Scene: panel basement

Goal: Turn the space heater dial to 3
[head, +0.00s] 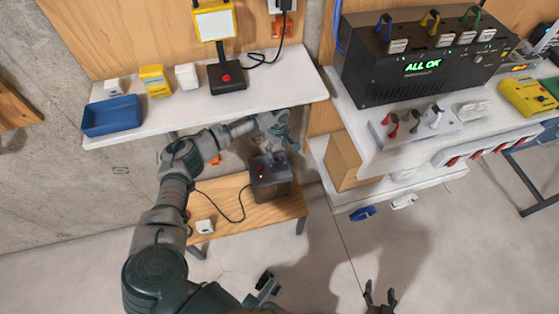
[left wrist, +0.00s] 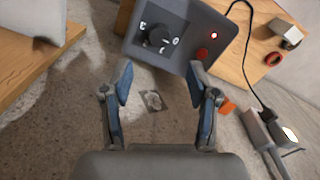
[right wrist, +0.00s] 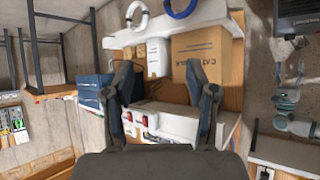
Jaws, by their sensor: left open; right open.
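The space heater is a dark grey box (head: 270,182) on a low wooden bench. In the left wrist view its top panel (left wrist: 185,60) fills the upper middle. The dial's setting is too small to read. My left gripper (head: 287,140) is just above the heater in the head view; its open, empty fingers (left wrist: 162,85) lie short of the dial. My right gripper (head: 380,297) is open and empty, low over the floor.
A white shelf (head: 200,118) with a blue tray (head: 112,116), small boxes and a yellow-framed lamp stands behind the left arm. A right-hand bench carries a black "ALL OK" unit (head: 420,62). A cable and small white block (head: 205,226) share the low wooden bench (head: 290,205).

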